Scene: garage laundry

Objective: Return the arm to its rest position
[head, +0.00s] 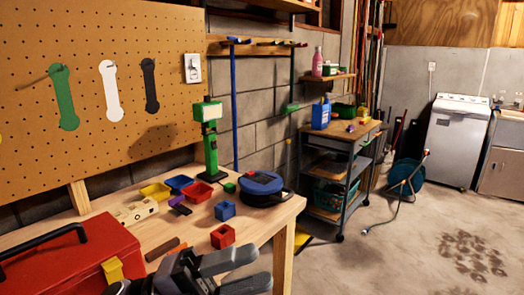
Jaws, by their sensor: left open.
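My left gripper (246,272) shows at the bottom of the head view, dark grey, in front of the workbench's near edge. Its two fingers point right and stand apart, with nothing between them. The red cube-like block (223,236) lies on the bench just beyond the fingers, apart from them as far as I can see. My right gripper is not in view.
The wooden workbench (275,220) holds a red toolbox (70,262), small coloured bins (196,192), a blue block (225,210), a round blue case (262,184) and a green work lamp (210,140). A cart (345,135) stands beyond. Concrete floor at right is open.

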